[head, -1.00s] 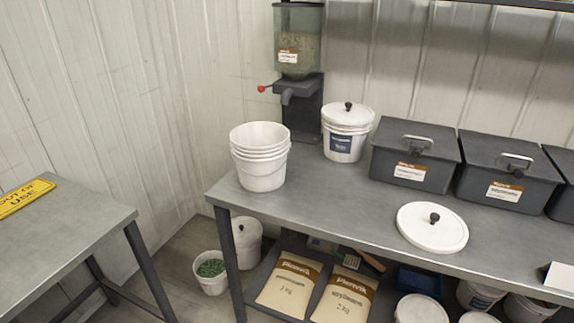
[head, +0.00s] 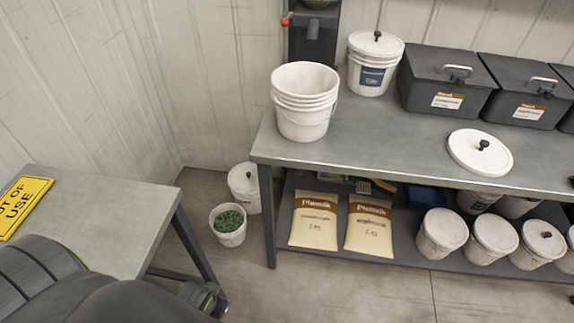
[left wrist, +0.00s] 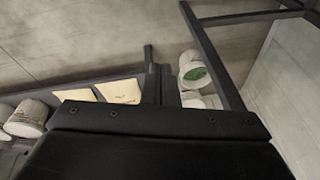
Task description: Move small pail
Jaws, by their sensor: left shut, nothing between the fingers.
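A small white pail (head: 228,224) holding green pellets stands on the floor between the two tables. In the left wrist view the pail (left wrist: 191,68) shows beyond my fingers, a little to their right. My left gripper (head: 212,300) is at the bottom of the head view, below and left of the pail in the picture and apart from it. In the left wrist view the gripper (left wrist: 158,72) is shut and empty. My right gripper is in neither view.
A lidded white pail (head: 245,188) stands just behind the small pail. The bench leg (head: 267,215) is on its right and the left table's leg (head: 193,248) on its left. Stacked white buckets (head: 303,125) stand on the bench. A yellow sign (head: 22,205) lies on the left table.

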